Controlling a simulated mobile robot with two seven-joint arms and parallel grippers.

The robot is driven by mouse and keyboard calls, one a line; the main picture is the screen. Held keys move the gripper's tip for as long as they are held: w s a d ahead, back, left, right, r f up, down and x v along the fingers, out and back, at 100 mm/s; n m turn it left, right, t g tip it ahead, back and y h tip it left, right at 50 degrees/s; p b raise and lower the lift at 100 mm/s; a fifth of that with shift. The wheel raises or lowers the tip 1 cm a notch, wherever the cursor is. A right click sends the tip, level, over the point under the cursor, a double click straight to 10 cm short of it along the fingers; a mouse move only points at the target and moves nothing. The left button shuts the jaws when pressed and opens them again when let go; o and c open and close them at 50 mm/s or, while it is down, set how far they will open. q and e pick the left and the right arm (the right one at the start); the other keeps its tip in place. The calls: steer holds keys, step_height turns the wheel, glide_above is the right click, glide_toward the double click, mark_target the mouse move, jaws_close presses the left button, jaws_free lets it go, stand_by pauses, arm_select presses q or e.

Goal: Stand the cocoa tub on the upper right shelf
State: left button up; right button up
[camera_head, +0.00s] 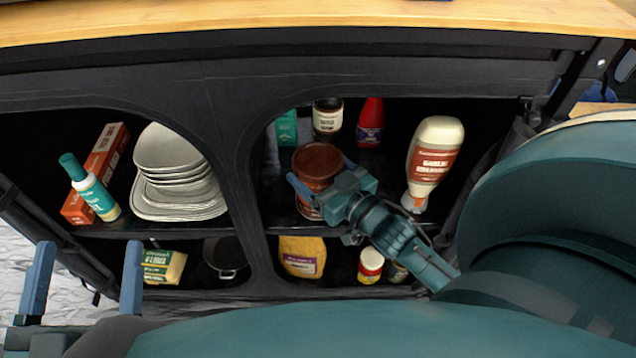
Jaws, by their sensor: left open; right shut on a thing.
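The cocoa tub (317,160) is a brown round tub with a reddish-brown lid, inside the upper right compartment of the dark shelf unit. My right gripper (306,197) reaches in from the right and is shut on the tub, with a blue finger along its left side. The tub looks roughly upright; whether its base touches the upper right shelf (375,178) is hidden by my gripper. My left gripper (85,280) is open and empty at the lower left, in front of the unit.
Behind the tub stand a green box (286,128), a dark jar (327,115) and a red bottle (370,122). A garlic sauce bottle (434,160) stands at right. Plates (178,175) fill the upper left shelf's middle. A wooden top (300,14) overhangs the unit.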

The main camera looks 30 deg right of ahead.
steer(key=shift+f, duration=0.95)
arm_select(q)
steer(key=shift+w+a+r+m+t+h, duration=0.1)
steer(key=shift+w+r+m+t+h, duration=0.05)
steer(key=shift+r+m+h, duration=0.2)
steer(key=shift+w+a+r+m+t+h, duration=0.15)
steer(key=shift+r+h, duration=0.1)
steer(key=shift+r, duration=0.2)
steer(key=shift+d, duration=0.1)
arm_select(e)
steer(key=o, duration=1.5)
steer(key=shift+f, duration=0.1)
